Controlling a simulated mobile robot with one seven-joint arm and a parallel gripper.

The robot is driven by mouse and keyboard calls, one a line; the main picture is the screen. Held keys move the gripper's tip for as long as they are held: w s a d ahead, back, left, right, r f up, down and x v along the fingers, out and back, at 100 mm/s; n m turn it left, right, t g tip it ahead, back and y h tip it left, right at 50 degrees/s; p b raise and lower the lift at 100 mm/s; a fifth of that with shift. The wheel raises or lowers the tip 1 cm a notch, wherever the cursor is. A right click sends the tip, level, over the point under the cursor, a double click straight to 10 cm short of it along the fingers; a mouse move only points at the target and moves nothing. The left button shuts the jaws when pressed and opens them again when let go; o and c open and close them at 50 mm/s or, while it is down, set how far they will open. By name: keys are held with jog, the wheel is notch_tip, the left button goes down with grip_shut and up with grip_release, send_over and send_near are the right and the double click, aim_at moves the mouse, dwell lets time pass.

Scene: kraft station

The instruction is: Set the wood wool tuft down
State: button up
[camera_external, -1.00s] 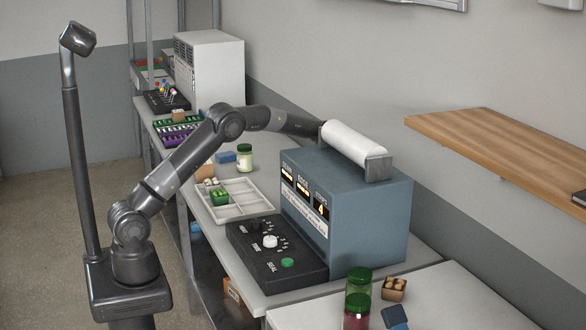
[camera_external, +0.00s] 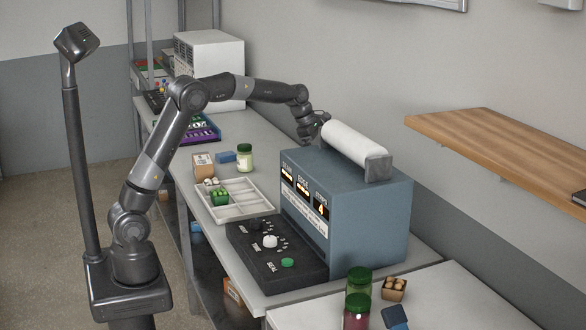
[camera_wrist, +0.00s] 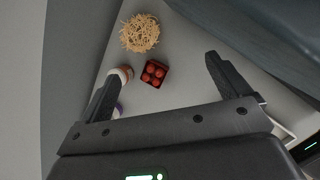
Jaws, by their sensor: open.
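The wood wool tuft (camera_wrist: 140,33), a pale tan tangle of strands, lies on the light bench surface at the top of the wrist view. It is beyond my fingertips and apart from them. My gripper (camera_wrist: 163,68) is open, with nothing between its fingers. In the external view my gripper (camera_external: 305,138) hangs at the far end of the blue machine, partly hidden by it. The tuft is not visible in the external view.
A white divided tray (camera_external: 257,210) lies in front.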

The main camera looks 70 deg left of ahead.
jog(key=s+d+r+m, duration=0.2)
jog(key=s+r+m, duration=0.15)
jog(key=s, duration=0.45)
jog(key=s+d+r+m, duration=0.2)
jog(key=s+d+m, duration=0.1)
jog(key=s+m, duration=0.3)
jog(key=s+d+r+m, duration=0.2)
jog(key=s+r+m, duration=0.15)
jog(key=s, duration=0.55)
jog(key=s+d+f+m, duration=0.1)
jog(key=s+f+m, duration=0.1)
jog(key=s+m, duration=0.2)
jog(key=s+d+f+m+t+y, duration=0.1)
jog(key=s+f+m, duration=0.1)
jog(key=s+m, duration=0.3)
jog(key=s+d+f+m, duration=0.1)
jog(key=s+f+m, duration=0.2)
jog(key=s, duration=0.8)
jog(key=shift+s+d+m+y, duration=0.2)
jog(key=shift+s+m+y, duration=0.1)
jog(key=shift+m, duration=0.4)
jog(key=shift+f, duration=0.1)
